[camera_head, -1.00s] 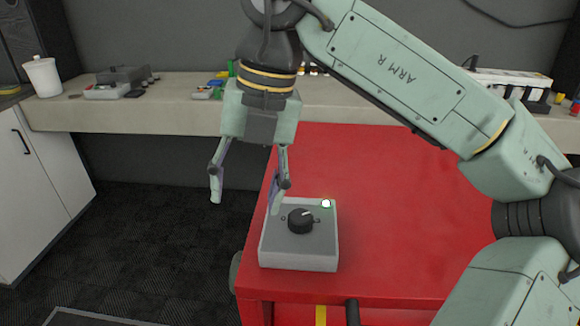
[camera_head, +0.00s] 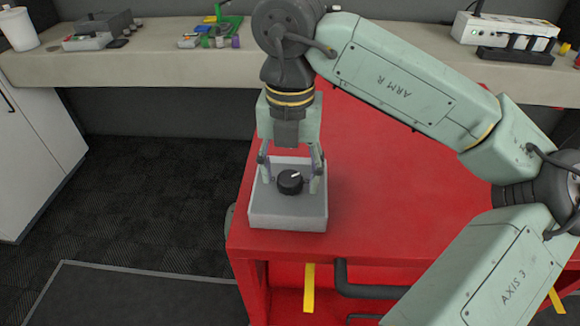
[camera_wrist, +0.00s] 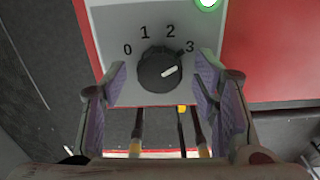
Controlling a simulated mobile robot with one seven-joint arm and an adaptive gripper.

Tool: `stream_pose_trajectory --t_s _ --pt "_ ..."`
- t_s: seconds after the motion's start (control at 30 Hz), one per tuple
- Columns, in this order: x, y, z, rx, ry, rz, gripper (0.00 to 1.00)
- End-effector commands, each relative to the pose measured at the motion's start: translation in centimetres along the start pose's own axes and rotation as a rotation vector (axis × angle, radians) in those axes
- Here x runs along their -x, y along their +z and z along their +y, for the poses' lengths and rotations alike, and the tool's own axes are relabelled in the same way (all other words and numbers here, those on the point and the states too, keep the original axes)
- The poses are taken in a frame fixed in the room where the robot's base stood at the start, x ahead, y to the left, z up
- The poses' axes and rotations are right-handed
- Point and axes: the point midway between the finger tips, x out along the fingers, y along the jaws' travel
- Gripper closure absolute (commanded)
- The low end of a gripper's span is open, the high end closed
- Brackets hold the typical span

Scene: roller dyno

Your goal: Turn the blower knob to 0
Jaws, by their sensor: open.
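The blower knob (camera_head: 290,182) is a round black dial with a white pointer, on a grey box (camera_head: 288,213). In the wrist view the knob (camera_wrist: 158,70) has the marks 0, 1, 2 and 3 around its upper side. Its pointer is turned to the right, nearest the 3. My gripper (camera_head: 291,179) points down over the box, with one finger on each side of the knob. The gripper (camera_wrist: 162,76) is open in the wrist view, with visible gaps between both fingers and the knob.
The box stands near the left front corner of a red cart top (camera_head: 390,205). A lit green-rimmed lamp (camera_wrist: 207,3) is on the box beyond the 3. A long bench (camera_head: 190,68) with small items runs along the back wall. Dark floor is free at left.

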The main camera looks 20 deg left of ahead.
Motion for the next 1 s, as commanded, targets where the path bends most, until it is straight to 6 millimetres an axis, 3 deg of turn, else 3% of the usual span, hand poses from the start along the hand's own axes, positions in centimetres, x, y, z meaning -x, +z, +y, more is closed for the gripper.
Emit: stream_pose_trajectory --t_s 0.33,1.0 --pt "-0.4 -0.03 0.02 0.001 0.0 0.0 0.47" --pt "-0.36 -0.02 0.03 0.001 0.001 0.0 0.92"
